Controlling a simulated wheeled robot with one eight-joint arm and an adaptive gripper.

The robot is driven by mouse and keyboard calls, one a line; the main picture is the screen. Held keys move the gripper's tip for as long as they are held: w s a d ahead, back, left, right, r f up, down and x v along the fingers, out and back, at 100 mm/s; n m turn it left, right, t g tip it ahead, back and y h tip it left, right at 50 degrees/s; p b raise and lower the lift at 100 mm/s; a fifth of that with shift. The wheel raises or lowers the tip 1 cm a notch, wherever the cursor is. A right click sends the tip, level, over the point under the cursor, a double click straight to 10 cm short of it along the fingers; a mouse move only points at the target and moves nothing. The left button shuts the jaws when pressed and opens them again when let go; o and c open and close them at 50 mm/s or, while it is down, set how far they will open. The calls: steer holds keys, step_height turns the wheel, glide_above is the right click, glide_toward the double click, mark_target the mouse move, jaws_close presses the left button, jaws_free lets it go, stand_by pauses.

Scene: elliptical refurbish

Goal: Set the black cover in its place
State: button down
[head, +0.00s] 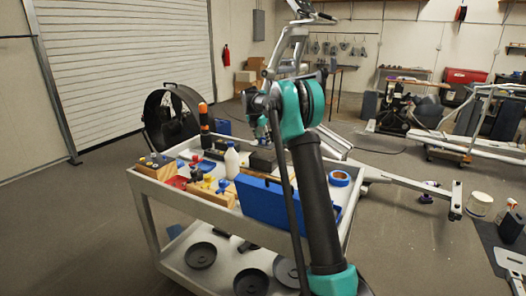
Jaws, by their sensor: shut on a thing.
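My arm, with a black link and teal joints, rises from the bottom of the head view and bends at an elbow in the middle. Beyond the elbow, the far end of the arm is hidden, and I cannot make out my gripper's fingers or anything in them. The grey elliptical frame (299,44) stands behind the arm, with its upright at top centre and a long rail (405,182) running right along the floor. My arm hides much of its middle. I cannot pick out the black cover with certainty.
A grey cart (190,196) stands in front, carrying a blue box (262,203), white bottle (231,162), blue tape roll (339,178) and small tools. Round black parts (201,255) lie on its lower shelf. A large black drum-like fan (158,122) stands behind it. Floor at left is clear.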

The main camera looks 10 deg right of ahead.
mark_target(262, 145)
steer(key=shift+f, duration=3)
steer(key=shift+f, duration=0.1)
steer(key=c, duration=1)
jaws_free()
steer(key=v, duration=1.2)
